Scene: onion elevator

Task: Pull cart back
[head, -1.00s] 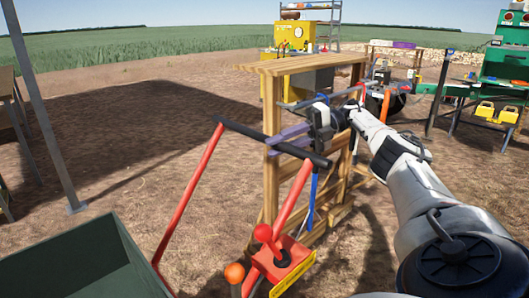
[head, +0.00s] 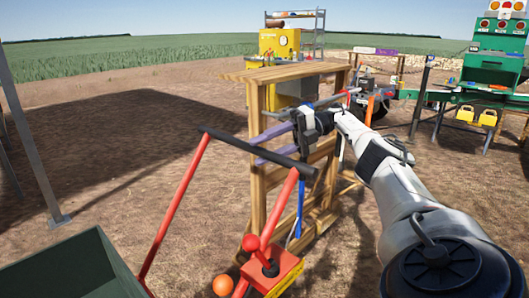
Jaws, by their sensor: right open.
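The cart's handle is a black bar (head: 238,142) on red tube legs (head: 173,212). The cart's dark green tray (head: 70,268) is at the lower left. A red box with a red ball-topped lever (head: 262,256) sits by the handle's right leg. My right gripper (head: 258,146) comes in from the right and is open, with its purple fingers spread at the handle's right part. The lower finger appears just behind the bar; whether it touches cannot be told. My left gripper is not in view.
A wooden stand (head: 257,178) is just beyond the handle, close to my right gripper. A yellow machine (head: 280,43) and a green machine (head: 498,62) stand farther back. A grey post (head: 30,150) is at left. Bare dirt lies open between.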

